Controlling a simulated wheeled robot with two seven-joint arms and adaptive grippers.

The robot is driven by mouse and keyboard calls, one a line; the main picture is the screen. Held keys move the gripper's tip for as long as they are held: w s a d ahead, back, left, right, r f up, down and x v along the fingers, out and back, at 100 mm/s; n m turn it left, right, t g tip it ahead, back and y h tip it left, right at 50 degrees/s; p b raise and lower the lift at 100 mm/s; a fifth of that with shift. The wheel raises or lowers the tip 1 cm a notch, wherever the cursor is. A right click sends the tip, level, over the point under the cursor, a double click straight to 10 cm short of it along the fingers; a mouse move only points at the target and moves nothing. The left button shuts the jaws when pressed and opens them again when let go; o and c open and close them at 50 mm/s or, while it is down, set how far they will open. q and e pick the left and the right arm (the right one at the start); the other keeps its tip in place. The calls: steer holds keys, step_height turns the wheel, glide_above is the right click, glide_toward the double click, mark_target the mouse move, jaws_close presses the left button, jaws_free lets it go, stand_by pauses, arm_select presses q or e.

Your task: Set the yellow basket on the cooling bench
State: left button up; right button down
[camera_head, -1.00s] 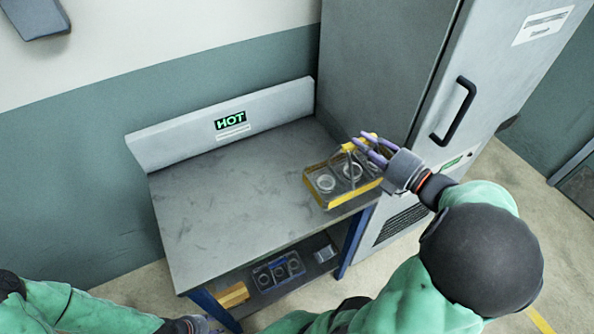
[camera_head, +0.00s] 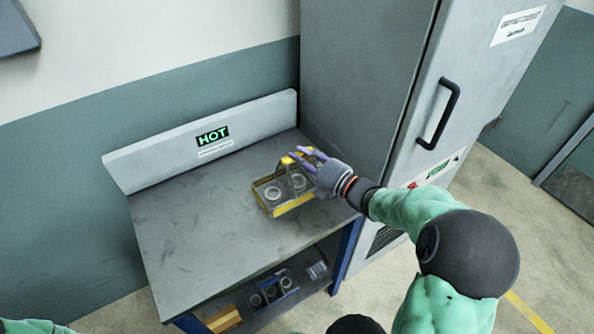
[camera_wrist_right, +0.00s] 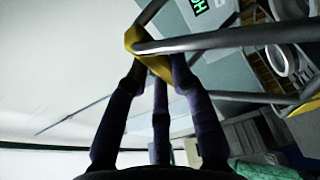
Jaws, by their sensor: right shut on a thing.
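The yellow basket (camera_head: 291,206) has a yellow rim and handle, grey wire parts, and metal rings inside. It is over the right part of the grey cooling bench (camera_head: 190,235), which has a green HOT sign on its backboard. I cannot tell whether its underside touches the top. My right gripper (camera_head: 302,160) is shut on the basket's handle, coming in from the right. In the right wrist view the purple fingers close around the yellow handle grip (camera_wrist_right: 150,52), with grey bars and rings at right. My left gripper is out of view.
A tall grey cabinet (camera_head: 370,90) with a black door handle (camera_head: 437,112) stands close to the bench's right end. The lower shelf holds a dark tray of rings (camera_head: 272,290) and a tan block (camera_head: 223,319). The bench top left of the basket is clear.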

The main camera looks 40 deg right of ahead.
steer(key=shift+w+a+f, duration=0.3)
steer(key=shift+w+f, duration=0.35)
steer(key=shift+f, duration=0.1)
steer(key=shift+f+b, duration=0.9)
steer(key=shift+f, duration=0.7)
steer(key=shift+f, duration=0.1)
steer(key=c, duration=1.1)
jaws_free()
steer(key=shift+o, duration=0.2)
steer(key=s+d+p, duration=0.1)
steer(key=s+d, duration=0.1)
steer(key=s, duration=0.9)
steer(key=shift+s+p, duration=0.4)
